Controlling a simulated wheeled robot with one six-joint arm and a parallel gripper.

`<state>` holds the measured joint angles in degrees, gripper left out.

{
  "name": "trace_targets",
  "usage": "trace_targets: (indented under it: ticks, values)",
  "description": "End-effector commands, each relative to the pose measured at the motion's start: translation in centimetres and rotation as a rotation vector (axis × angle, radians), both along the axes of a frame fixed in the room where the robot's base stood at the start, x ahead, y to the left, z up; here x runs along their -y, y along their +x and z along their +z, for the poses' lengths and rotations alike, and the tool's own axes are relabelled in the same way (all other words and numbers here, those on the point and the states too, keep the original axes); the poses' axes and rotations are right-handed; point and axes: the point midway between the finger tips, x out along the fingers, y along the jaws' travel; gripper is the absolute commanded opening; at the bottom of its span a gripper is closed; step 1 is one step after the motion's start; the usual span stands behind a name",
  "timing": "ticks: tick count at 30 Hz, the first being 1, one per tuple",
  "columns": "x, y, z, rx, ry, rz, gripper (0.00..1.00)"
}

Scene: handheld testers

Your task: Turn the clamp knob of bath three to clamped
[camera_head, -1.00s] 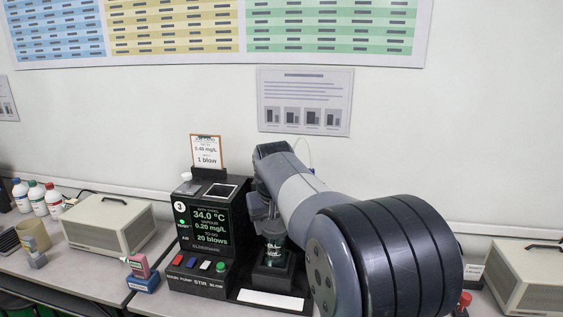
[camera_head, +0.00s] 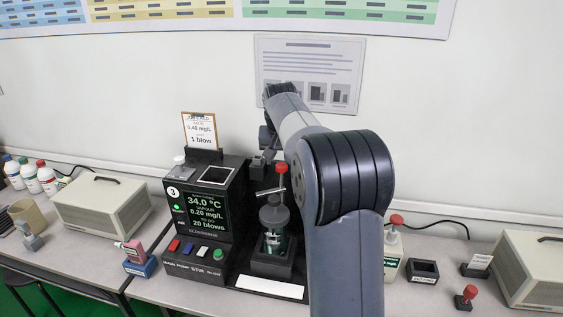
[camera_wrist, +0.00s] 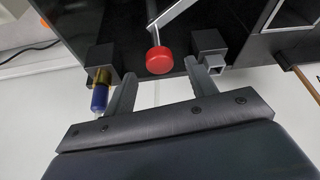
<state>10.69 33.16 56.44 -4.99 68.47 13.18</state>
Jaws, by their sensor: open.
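Bath three is the black unit marked 3 (camera_head: 172,191), with a lit screen (camera_head: 207,214) reading 34.0 °C. To its right a grey-capped glass vessel (camera_head: 273,214) stands in a black holder. Above the vessel is a red knob (camera_head: 281,168) on a metal arm; it also shows in the wrist view (camera_wrist: 159,61). My gripper (camera_head: 265,158) is open by the red knob. In the wrist view my fingers (camera_wrist: 156,62) lie either side of the knob, with visible gaps. I cannot tell whether it is within their depth. No clamp marking is readable.
Coloured buttons (camera_head: 196,249) line the unit's front. A clipboard card (camera_head: 200,130) stands on top, beside a white knob (camera_head: 179,160). A red-topped bottle (camera_head: 393,250) and a small black box (camera_head: 422,270) stand right of my arm. The wall is close behind.

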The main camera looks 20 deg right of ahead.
Motion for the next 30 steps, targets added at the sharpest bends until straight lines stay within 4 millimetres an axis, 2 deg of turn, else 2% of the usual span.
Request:
trace_targets:
  ticks: [3, 6, 16, 30]
  values:
    - [0.2, 0.5, -1.5, -0.002, 0.0, 0.0, 0.54]
    - [0.3, 0.8, -2.1, 0.0, 0.0, 0.0, 0.54]
    - [0.4, 0.9, -2.3, 0.001, 0.0, 0.0, 0.54]
    - [0.4, 0.9, -2.3, 0.001, -0.001, 0.001, 0.15]
